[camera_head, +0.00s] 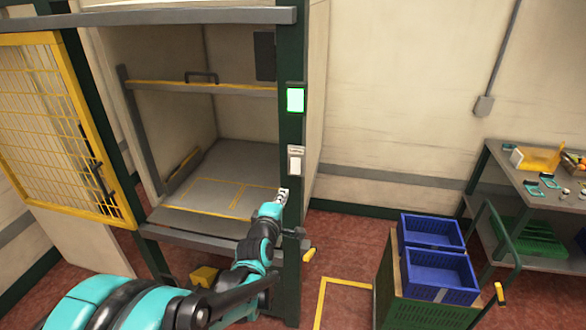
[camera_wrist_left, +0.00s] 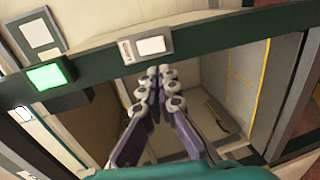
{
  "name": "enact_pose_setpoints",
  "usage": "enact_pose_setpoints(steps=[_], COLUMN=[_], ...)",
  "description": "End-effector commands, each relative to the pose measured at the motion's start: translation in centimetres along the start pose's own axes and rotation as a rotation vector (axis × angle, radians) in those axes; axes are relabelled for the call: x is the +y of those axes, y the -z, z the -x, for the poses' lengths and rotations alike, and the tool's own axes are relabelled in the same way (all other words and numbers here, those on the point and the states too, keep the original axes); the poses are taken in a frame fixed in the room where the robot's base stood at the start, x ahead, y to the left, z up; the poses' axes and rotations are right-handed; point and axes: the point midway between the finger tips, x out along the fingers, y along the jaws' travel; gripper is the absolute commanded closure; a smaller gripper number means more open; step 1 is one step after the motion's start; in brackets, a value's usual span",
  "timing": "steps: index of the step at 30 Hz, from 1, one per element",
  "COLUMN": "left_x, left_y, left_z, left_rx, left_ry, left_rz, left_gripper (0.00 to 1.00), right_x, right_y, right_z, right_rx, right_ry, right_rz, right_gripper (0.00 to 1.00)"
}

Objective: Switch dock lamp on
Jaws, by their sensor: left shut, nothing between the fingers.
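A rectangular green panel (camera_head: 295,100), which looks like the dock lamp, glows on the dark green post; it also glows in the left wrist view (camera_wrist_left: 46,76). A white switch plate (camera_head: 296,160) sits below it on the same post and shows in the left wrist view (camera_wrist_left: 150,46). My left gripper (camera_head: 281,197) is just below the switch plate in the head view, by the post. In the wrist view its fingers (camera_wrist_left: 160,76) are together and empty, with their tips close beneath the plate; contact cannot be told. My right gripper is not in view.
The post borders an open bay with a grey platform (camera_head: 235,165) and a yellow mesh gate (camera_head: 50,120) on the left. A cart with blue crates (camera_head: 440,272) stands at right, before a grey workbench (camera_head: 510,180). Red floor lies between post and cart.

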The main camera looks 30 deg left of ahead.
Motion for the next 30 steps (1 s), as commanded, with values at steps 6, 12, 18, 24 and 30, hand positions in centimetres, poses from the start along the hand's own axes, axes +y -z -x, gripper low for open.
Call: enact_pose_setpoints(steps=[6, 12, 18, 24, 30], left_x=[-0.1, -0.1, -0.1, -0.1, -0.1], left_y=[0.0, 0.0, 0.0, 0.0, -0.1], left_z=[0.0, -0.5, -3.5, -7.9, -11.6], left_rx=[0.0, 0.0, 0.0, -0.001, -0.001], left_ry=[-0.001, 0.0, 0.001, 0.001, 0.001], left_rz=[0.003, 0.002, -0.001, -0.001, -0.001], left_gripper=[1.0, 1.0, 1.0, 1.0, 1.0], right_x=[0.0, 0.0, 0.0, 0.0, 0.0], right_y=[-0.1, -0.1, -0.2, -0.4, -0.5], right_z=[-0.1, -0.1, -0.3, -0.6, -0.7], right_rx=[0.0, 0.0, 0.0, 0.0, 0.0], right_ry=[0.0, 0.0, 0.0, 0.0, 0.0], right_rz=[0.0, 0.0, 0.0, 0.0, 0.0], right_gripper=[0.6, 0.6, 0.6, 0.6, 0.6])
